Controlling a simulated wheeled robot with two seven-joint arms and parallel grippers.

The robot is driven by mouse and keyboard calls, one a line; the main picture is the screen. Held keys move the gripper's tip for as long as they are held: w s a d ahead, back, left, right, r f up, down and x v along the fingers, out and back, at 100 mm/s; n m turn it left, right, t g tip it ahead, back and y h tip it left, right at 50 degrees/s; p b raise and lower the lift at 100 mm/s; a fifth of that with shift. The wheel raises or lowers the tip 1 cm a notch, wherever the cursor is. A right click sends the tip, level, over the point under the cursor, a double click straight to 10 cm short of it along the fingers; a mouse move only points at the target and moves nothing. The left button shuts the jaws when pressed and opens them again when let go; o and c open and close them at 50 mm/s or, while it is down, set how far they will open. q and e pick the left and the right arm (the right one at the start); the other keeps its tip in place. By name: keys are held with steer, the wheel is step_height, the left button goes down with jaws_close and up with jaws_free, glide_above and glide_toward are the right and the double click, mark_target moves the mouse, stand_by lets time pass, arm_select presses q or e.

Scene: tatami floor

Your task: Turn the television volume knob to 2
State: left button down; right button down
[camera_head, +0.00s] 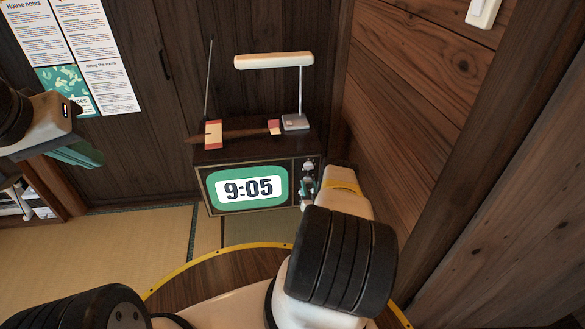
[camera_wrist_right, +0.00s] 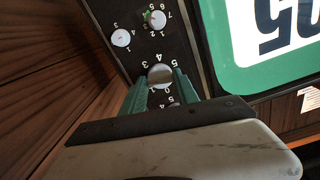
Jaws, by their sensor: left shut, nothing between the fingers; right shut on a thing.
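The television (camera_head: 203,180) stands by the back wall, its screen reading 9:05. Its control panel is on the right of the screen, with white knobs (camera_head: 308,165) near the top. My right gripper (camera_head: 308,190) is at the panel below them. In the right wrist view, its green fingers (camera_wrist_right: 160,82) are shut on a pale round knob (camera_wrist_right: 160,73) with digits printed around it. The fingers hide part of this dial, and I cannot read its setting or a name. My left gripper (camera_head: 78,152) is shut and empty at the left, away from the television.
Two other knobs show in the right wrist view, one white (camera_wrist_right: 121,37) and one with green on it (camera_wrist_right: 154,19). A white lamp (camera_head: 273,61) and a red-and-cream object (camera_head: 213,134) are on the television. A wooden wall (camera_head: 430,110) stands close on the right.

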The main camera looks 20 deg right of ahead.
steer(key=c, duration=0.9)
jaws_free()
steer(key=v, duration=0.7)
steer(key=shift+s, duration=0.4)
